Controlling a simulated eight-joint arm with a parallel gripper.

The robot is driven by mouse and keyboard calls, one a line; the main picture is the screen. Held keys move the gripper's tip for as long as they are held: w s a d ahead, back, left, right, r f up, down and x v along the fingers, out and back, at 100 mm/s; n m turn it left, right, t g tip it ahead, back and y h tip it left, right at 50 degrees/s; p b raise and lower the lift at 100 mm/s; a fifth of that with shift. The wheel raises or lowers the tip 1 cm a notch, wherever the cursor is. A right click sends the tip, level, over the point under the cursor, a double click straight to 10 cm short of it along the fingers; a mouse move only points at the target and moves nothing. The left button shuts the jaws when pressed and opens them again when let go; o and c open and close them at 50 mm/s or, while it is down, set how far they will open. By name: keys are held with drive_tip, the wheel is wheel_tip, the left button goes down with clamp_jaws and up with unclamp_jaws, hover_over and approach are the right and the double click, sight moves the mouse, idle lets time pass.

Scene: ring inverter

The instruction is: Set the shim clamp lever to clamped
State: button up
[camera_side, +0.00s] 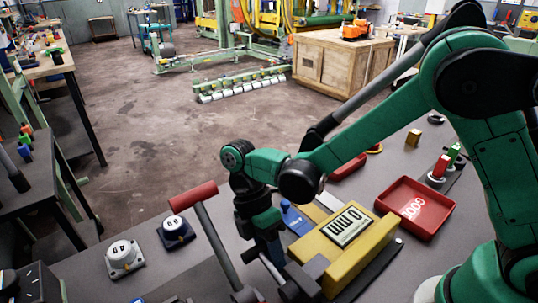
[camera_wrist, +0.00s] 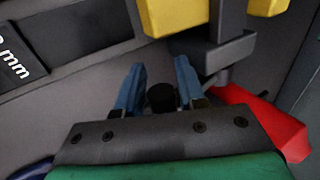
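A lever with a red grip (camera_side: 193,196) and a grey shaft (camera_side: 220,245) stands at the front of the bench in the side view, tilted up to the left. In the wrist view, the blue fingers of my gripper (camera_wrist: 160,78) are apart. A dark round piece (camera_wrist: 162,97) shows between them; contact cannot be told. A red part (camera_wrist: 262,122) lies right of the fingers.
Two dials, one white (camera_side: 124,258) and one dark (camera_side: 176,233), stand left of the lever. A red tray (camera_side: 441,226) lies right of the yellow block. A small blue piece (camera_side: 291,217) is behind my gripper. Yellow parts (camera_wrist: 185,16) show at the top of the wrist view.

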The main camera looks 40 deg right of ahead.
drive_tip(key=shift+v, duration=2.8)
drive_tip(key=s+d+r+m+t, duration=0.1)
drive_tip(key=d+r+m+t, duration=0.2)
drive_tip(key=d+m+t, duration=0.3)
drive_tip(key=s+d+r+m+t, duration=0.1)
drive_tip(key=d+r+m+t, duration=0.2)
drive_tip(key=m, duration=0.9)
drive_tip(key=shift+s+d+r+t, duration=0.15)
drive_tip(key=shift+d+r+t, duration=0.05)
drive_tip(key=shift+d+t, duration=1.7)
drive_tip(key=shift+d, duration=0.2)
